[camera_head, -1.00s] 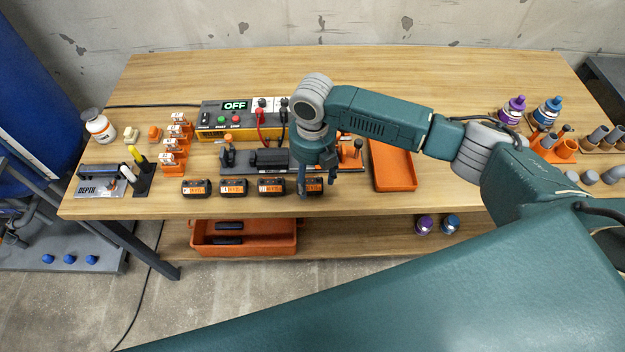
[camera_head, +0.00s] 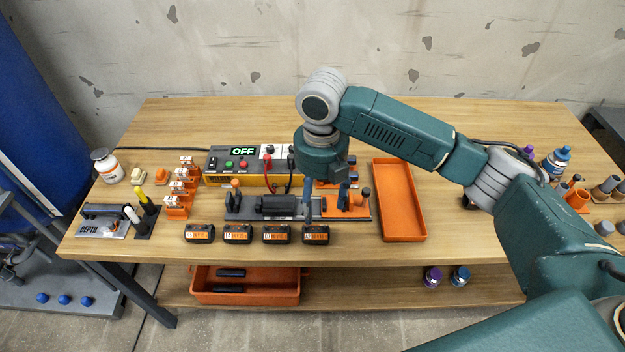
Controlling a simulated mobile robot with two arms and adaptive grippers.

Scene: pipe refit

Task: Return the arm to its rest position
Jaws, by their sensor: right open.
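My right arm (camera_head: 400,130) reaches in from the right over the wooden bench (camera_head: 440,130). Its gripper (camera_head: 326,200) points down above the black and orange fixture (camera_head: 278,206), with its fingers apart and nothing seen between them. The near finger ends just behind the rightmost black and orange battery pack (camera_head: 316,235); I cannot tell the exact height. The gripper body hides part of the fixture and of the things behind it. My left gripper is out of view.
A control box (camera_head: 236,163) reading OFF stands behind the fixture. An empty orange tray (camera_head: 402,215) lies right of the gripper. Orange clips (camera_head: 178,205) and a depth gauge (camera_head: 104,220) are at left. An orange bin (camera_head: 250,292) sits on the lower shelf. The bench's back is clear.

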